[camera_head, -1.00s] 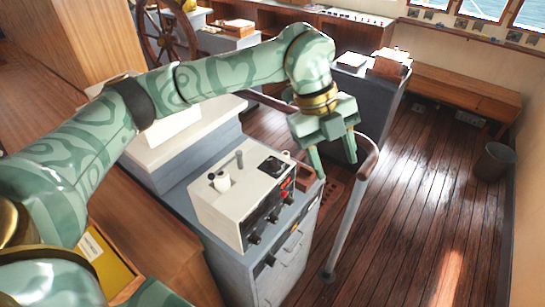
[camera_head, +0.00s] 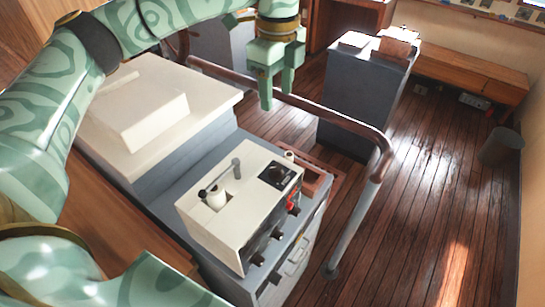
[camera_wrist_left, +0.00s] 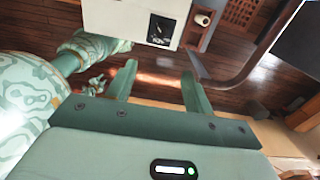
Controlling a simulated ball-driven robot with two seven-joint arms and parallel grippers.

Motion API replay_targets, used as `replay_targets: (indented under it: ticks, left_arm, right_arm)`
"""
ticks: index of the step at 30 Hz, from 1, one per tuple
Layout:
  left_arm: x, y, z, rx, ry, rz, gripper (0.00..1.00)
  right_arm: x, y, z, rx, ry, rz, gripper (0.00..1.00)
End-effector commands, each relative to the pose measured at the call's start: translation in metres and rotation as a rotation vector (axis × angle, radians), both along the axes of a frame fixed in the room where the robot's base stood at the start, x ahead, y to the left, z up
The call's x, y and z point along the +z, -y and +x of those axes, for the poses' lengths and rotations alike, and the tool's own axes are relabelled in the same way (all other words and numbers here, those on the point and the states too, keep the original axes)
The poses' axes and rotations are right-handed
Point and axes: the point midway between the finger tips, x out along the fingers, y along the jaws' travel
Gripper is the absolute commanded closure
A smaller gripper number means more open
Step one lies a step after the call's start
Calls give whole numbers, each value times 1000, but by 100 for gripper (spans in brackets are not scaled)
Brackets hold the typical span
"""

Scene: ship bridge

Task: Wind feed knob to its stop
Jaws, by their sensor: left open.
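A cream machine box (camera_head: 225,225) stands on a grey cabinet. Its front panel carries several dark knobs, one of them here (camera_head: 277,234), and a red part (camera_head: 291,201). I cannot tell which knob is the feed knob. On top are a white cylinder (camera_head: 216,199) with a black lever, a grey post (camera_head: 236,168) and a black square panel (camera_head: 277,176). My left gripper (camera_head: 277,100) is open and empty, in the air beyond the box. In the left wrist view, its fingers (camera_wrist_left: 158,75) are apart, with the box (camera_wrist_left: 115,15) at the top edge. My right gripper is out of view.
A brown handrail (camera_head: 330,118) on a grey post curves behind and right of the cabinet (camera_head: 300,262). A white-topped console (camera_head: 140,105) stands left of the box.

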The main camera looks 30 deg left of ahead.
Motion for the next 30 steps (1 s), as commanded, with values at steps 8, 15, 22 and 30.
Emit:
replay_targets:
  ticks: [8,15,22,30]
  left_arm:
    - [-44,1,0,-2,-2,-1,48]
    - [-68,1,1,-2,-5,-1,48]
    - [-97,1,0,-2,-10,-2,48]
    - [-166,1,-1,-2,-10,-2,48]
  right_arm:
    - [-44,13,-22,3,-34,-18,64]
    - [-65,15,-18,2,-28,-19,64]
    - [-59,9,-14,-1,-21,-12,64]
    - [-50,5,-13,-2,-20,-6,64]
